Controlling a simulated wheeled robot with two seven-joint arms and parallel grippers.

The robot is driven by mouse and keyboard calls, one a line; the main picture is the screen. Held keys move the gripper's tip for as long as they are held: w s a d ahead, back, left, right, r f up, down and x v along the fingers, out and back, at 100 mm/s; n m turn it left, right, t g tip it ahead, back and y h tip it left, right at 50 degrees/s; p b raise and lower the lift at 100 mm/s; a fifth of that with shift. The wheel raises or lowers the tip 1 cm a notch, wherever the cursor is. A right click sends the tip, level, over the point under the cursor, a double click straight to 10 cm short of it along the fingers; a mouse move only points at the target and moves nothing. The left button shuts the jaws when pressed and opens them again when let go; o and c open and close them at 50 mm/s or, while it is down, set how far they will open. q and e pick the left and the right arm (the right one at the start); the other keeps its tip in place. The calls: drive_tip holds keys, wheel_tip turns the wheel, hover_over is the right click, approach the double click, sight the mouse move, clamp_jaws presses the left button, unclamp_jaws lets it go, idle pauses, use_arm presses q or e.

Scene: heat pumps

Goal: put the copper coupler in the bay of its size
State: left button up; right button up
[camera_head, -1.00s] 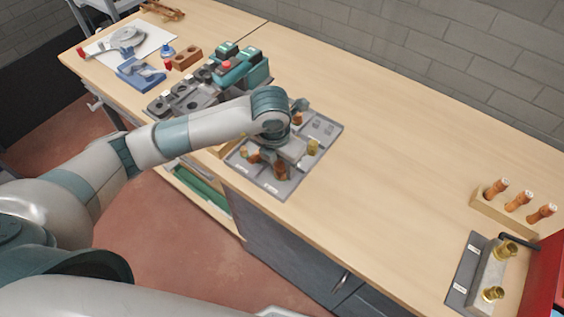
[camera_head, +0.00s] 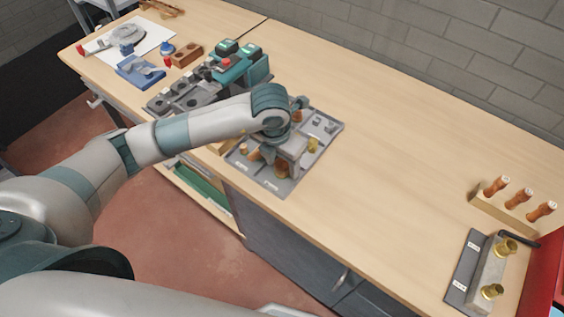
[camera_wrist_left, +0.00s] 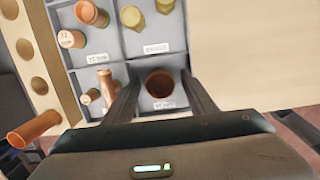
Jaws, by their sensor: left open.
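The grey sorting tray (camera_head: 326,143) has several labelled bays. A wide copper coupler (camera_wrist_left: 160,84) stands open end up in a front bay (camera_wrist_left: 178,105) in the left wrist view. My left gripper (camera_wrist_left: 161,76) is open, with one finger on each side of this coupler, and no grip on it shows. In the head view my left gripper (camera_head: 281,158) hangs over the tray and hides part of it; a copper piece (camera_head: 282,170) shows beneath it. The bay labels are too blurred to read surely. My right gripper is not in view.
Neighbouring bays hold smaller copper fittings (camera_wrist_left: 105,82), another copper coupler (camera_wrist_left: 88,13) and brass pieces (camera_wrist_left: 132,16). A wooden rack (camera_wrist_left: 37,45) stands beside the tray. Teal-topped equipment (camera_head: 232,68) is close behind left. The bench to the right is bare up to a copper-piece rack (camera_head: 500,208).

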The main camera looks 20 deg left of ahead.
sight(279, 167)
use_arm(q)
wheel_tip(279, 167, up, 12)
drive_tip(key=s+b, duration=0.1)
drive_tip(key=b, duration=0.2)
drive_tip(key=shift+s+a+b, duration=0.3)
drive_tip(key=shift+s, duration=0.05)
drive_tip(key=shift+f, duration=0.15)
idle(0.5)
